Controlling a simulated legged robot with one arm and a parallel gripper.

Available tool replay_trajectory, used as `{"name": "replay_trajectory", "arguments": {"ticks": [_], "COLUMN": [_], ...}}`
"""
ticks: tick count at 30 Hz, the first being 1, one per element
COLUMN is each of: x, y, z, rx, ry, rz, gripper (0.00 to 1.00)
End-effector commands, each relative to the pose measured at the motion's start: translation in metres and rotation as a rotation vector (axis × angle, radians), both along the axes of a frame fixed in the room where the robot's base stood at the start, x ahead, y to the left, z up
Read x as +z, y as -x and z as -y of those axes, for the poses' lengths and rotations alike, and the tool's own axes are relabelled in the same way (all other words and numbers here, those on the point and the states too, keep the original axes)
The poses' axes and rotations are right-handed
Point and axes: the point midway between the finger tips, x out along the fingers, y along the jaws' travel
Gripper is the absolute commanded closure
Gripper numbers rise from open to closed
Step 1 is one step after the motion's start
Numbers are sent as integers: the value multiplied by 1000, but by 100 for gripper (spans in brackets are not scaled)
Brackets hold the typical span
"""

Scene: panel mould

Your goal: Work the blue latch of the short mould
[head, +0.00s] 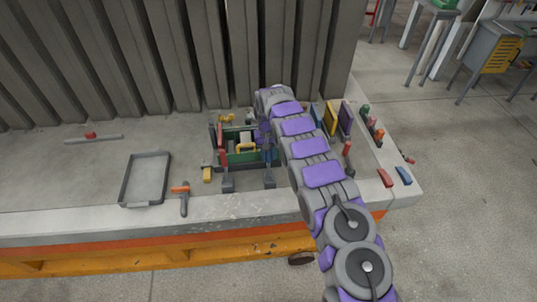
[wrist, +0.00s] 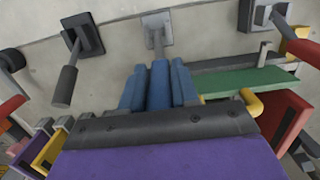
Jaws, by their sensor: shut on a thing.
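The short mould (head: 240,157), with green and red walls, stands on the bench left of my arm. Its green panel (wrist: 245,82) and red panel (wrist: 285,115) show at the right of the wrist view. The blue latch (wrist: 160,85) has a blue handle on a grey stem, which runs to a grey bracket (wrist: 155,28) on the bench. My gripper (wrist: 158,78) is shut on this handle, one finger on each side. In the head view my gripper (head: 264,135) is partly hidden by my arm; the blue latch (head: 269,158) shows just below it.
A dark-handled latch (wrist: 66,85) stands beside the blue one in the wrist view; a red-handled latch (head: 222,157) stands on the other side. Coloured panels (head: 330,117) stand right of my arm. A ribbed wall (head: 190,50) rises behind.

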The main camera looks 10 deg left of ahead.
Motion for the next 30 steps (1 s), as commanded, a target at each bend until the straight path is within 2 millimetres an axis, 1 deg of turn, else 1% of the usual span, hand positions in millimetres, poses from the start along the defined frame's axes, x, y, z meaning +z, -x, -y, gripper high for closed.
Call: {"name": "replay_trajectory", "arguments": {"ticks": [1, 6, 8, 17, 20, 23, 27, 30], "x": [0, 1, 1, 5, 16, 33, 62, 76], "y": [-2, -1, 0, 0, -1, -2, -5, -8], "z": [0, 0, 0, 2, 1, 0, -3, -4], "rx": [-1, -1, -1, -1, -1, -1, -1, 0], "ry": [-3, -2, -1, -3, -3, -2, -2, -3], "rz": [6, 6, 6, 6, 7, 8, 8, 10], "gripper": [69, 53, 49, 49, 49, 49, 49, 49]}}
